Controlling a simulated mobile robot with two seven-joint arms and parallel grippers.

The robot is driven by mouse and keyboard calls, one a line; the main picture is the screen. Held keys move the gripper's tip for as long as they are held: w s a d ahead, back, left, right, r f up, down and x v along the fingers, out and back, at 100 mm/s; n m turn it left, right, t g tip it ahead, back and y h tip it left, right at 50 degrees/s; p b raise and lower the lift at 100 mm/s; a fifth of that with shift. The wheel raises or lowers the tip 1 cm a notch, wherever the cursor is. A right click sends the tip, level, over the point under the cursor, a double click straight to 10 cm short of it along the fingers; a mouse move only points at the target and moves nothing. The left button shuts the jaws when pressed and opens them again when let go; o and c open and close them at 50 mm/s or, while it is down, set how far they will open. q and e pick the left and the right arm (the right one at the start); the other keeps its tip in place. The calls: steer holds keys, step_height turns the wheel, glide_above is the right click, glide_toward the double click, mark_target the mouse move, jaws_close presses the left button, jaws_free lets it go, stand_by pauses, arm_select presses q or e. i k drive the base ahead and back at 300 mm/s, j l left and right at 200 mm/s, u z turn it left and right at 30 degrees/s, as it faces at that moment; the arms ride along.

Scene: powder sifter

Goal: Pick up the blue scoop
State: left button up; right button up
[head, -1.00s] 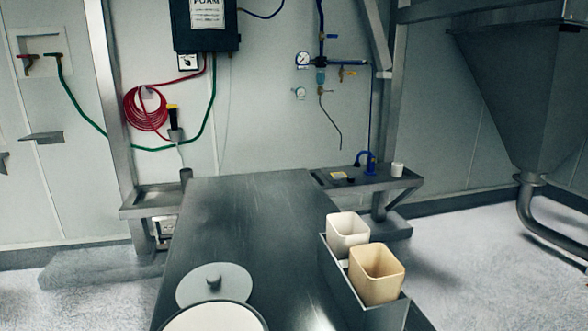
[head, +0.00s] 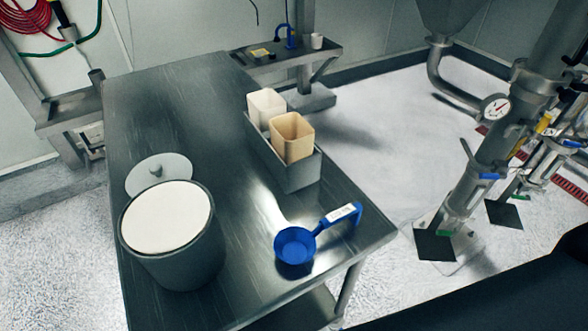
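The blue scoop (head: 294,246) lies on the metal table (head: 190,110) near its front right corner. Its round cup faces up, and its handle (head: 342,214) points to the right and away, with a white label on it and a bent end near the table's right edge. Neither of my grippers is in view. A dark part at the lower right corner may be part of my own body.
A grey bucket of white powder (head: 170,236) stands left of the scoop, its lid (head: 159,174) behind it. A grey holder (head: 290,168) carries a white cup (head: 266,106) and a beige cup (head: 291,138). Steel pipework (head: 490,150) stands on the right.

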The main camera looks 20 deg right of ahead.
mark_target(294, 245)
steer(key=k+j, duration=0.1)
steer(key=j, duration=0.25)
steer(key=k+j, duration=0.15)
steer(key=j, duration=0.15)
steer(key=k+j, duration=0.1)
steer(key=j, duration=0.25)
steer(key=k+j+z, duration=0.15)
steer(key=j, duration=0.15)
steer(key=z, duration=1.7)
